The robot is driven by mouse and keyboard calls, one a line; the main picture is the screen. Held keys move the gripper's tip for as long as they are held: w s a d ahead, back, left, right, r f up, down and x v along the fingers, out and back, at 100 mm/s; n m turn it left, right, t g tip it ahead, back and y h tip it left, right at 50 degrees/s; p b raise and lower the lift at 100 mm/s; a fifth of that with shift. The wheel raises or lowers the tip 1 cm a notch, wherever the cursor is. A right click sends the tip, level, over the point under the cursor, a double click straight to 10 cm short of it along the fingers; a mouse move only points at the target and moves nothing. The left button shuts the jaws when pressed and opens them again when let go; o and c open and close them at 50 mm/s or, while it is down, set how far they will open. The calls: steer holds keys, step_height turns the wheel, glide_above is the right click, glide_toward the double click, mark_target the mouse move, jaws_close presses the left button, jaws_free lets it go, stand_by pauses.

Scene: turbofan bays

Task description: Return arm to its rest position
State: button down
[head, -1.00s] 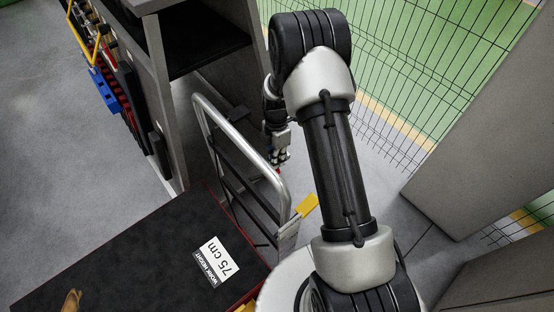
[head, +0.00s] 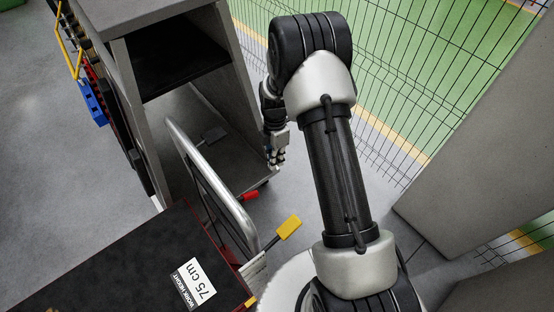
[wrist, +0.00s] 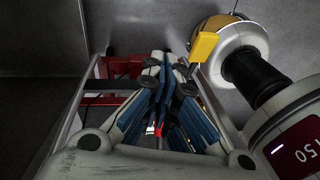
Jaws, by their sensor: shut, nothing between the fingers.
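My gripper (head: 276,158) hangs at the end of my folded arm in the head view, left of the thick forearm link and just right of the silver cart handle. In the wrist view my gripper (wrist: 163,72) shows its blue-and-grey fingers drawn together at the tips, with nothing held between them. In the head view it is small and partly dark, and clear of the cart by a narrow gap in the picture.
A grey open cabinet (head: 118,62) stands behind. Blue bins (head: 93,102) hang at its left side. A mesh fence (head: 405,75) and grey panel (head: 480,150) lie right.

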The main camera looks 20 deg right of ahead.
steer(key=s+a+r+m+t, duration=0.1)
steer(key=s+r+m+t, duration=0.2)
steer(key=r, duration=0.9)
steer(key=s+a+r+m, duration=0.25)
steer(key=r+m, duration=0.25)
steer(key=r, duration=0.7)
steer(key=s+r+m+t, duration=0.1)
steer(key=s+r+m, duration=0.2)
steer(key=s, duration=0.3)
steer(key=s+a+r+m+t, duration=0.1)
steer(key=s+r+m, duration=0.2)
steer(key=s+m, duration=0.2)
steer(key=s+r+m+t, duration=0.1)
steer(key=s+r+m, duration=0.2)
steer(key=s, duration=0.6)
steer(key=shift+s+a+r+m+t+h, duration=0.2)
steer(key=shift+a+r+m+t+h, duration=0.1)
steer(key=shift+m, duration=0.2)
steer(key=shift+d, duration=0.2)
